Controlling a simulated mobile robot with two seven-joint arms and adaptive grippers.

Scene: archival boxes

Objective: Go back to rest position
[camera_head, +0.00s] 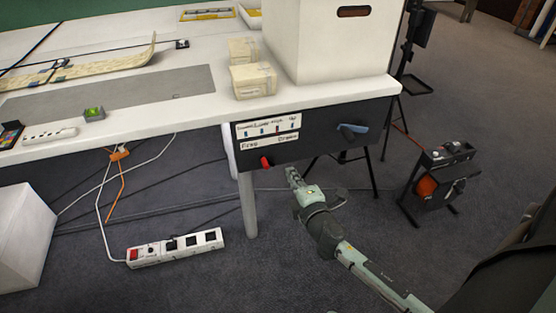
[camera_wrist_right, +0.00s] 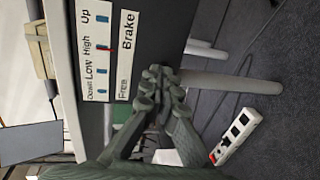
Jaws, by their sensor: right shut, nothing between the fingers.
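My right gripper (camera_head: 292,174) reaches in from the lower right in the head view. It is in front of and below the dark panel (camera_head: 322,140) under the table edge. In the right wrist view its fingers (camera_wrist_right: 160,80) are closed together with nothing between them. The panel's labels, "Free", "Brake", "Low" and "High", show beside the fingers there. A red knob (camera_head: 265,162) sits on the panel just left of the gripper, and a blue lever (camera_head: 352,131) sits to its right. My left gripper is not in view.
The white table (camera_head: 190,118) carries a large white box (camera_head: 330,45) and small cartons (camera_head: 253,81). A power strip (camera_head: 175,247) and loose cables lie on the carpet below. A black device with an orange part (camera_head: 438,180) stands at right. Open carpet lies around the arm.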

